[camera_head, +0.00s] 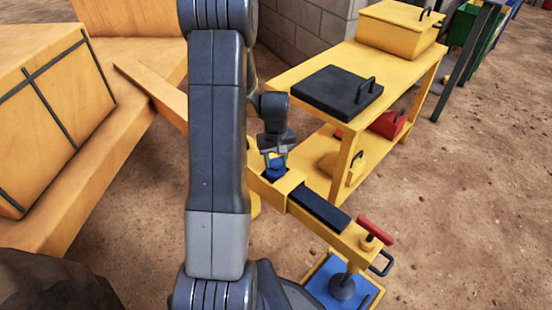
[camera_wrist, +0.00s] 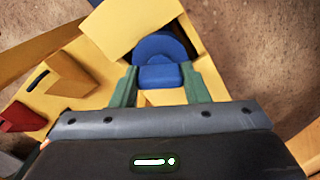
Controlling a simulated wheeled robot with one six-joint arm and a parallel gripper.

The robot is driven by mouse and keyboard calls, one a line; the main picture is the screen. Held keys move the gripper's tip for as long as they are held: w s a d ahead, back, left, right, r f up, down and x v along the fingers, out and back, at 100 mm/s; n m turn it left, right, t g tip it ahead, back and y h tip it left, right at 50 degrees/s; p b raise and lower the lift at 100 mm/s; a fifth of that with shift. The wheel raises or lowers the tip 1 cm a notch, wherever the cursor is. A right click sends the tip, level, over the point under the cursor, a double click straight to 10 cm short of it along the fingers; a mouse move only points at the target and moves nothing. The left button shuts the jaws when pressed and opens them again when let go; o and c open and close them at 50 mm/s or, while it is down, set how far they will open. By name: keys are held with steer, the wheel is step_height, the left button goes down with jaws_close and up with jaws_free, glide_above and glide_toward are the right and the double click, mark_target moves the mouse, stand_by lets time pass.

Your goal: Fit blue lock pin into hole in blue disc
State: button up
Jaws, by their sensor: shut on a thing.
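My gripper (camera_head: 277,154) points down over the yellow beam in the head view. In the wrist view its green fingers (camera_wrist: 160,88) are shut on the blue lock pin (camera_wrist: 160,77), which shows as a blue block between them. The blue disc (camera_wrist: 160,46) lies just beyond the pin, partly under a yellow plate. In the head view a small patch of blue shows under my gripper at the yellow housing; pin and disc are hard to separate there. The hole is hidden, and I cannot tell whether the pin touches the disc.
A yellow bench (camera_head: 345,150) stands behind, with a black lidded tray (camera_head: 338,92) and a yellow box (camera_head: 400,28) on top. A red-handled clamp (camera_head: 375,230) stands at the beam's right end, above a blue-topped base (camera_head: 322,282). Large yellow machinery (camera_head: 60,110) fills the left.

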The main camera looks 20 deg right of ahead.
steer(key=shift+f, duration=0.25)
steer(key=o, duration=1.1)
steer(key=shift+r, duration=0.1)
step_height(320, 180, up, 14)
steer(key=p, duration=0.3)
steer(key=shift+f, duration=0.2)
